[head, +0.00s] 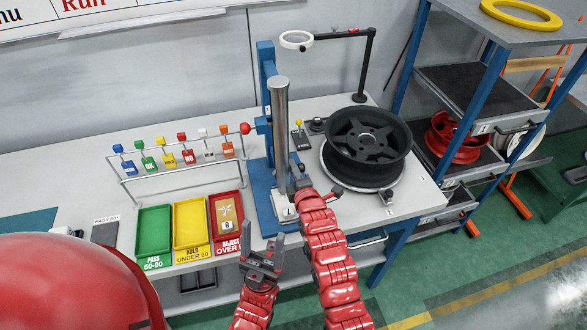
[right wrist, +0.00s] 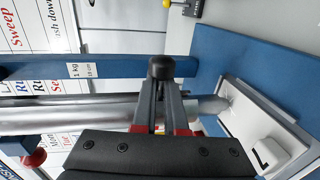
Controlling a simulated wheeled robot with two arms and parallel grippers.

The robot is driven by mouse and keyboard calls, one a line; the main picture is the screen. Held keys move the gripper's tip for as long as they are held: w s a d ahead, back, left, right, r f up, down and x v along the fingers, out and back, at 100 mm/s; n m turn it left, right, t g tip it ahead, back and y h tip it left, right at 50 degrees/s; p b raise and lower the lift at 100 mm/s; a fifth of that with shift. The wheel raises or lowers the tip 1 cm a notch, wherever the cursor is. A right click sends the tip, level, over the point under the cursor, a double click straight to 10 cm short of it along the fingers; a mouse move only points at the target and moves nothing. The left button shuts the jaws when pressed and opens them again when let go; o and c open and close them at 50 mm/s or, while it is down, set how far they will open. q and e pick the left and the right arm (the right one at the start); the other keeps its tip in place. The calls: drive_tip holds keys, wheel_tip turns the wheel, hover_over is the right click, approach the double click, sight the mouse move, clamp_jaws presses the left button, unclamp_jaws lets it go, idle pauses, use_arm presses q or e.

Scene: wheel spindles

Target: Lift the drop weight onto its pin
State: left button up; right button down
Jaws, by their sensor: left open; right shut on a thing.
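The drop stand has a blue column (head: 266,62) and an upright silver tube (head: 281,125). In the right wrist view the column (right wrist: 100,70) carries a "1 kg 15 cm" label. My right gripper (head: 297,188) is low by the tube's foot. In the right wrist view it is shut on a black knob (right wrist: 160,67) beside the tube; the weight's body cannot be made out. A red ball (head: 245,128), maybe the pin's knob, sits left of the column, higher than my gripper. It also shows in the right wrist view (right wrist: 34,159). My left gripper (head: 262,252) is open and empty before the table edge.
A black wheel (head: 367,140) stands on a round base right of the tube. Green (head: 154,230), yellow (head: 190,222) and red (head: 240,235) trays lie left of the stand, with a rack of coloured tags (head: 182,160) behind. A ring lamp (head: 297,39) hangs above.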

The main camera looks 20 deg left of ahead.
idle(0.8)
wheel_tip(320, 180, up, 21)
drive_tip(key=b, duration=0.5)
drive_tip(key=c, duration=1)
unclamp_jaws()
drive_tip(key=shift+w, duration=0.1)
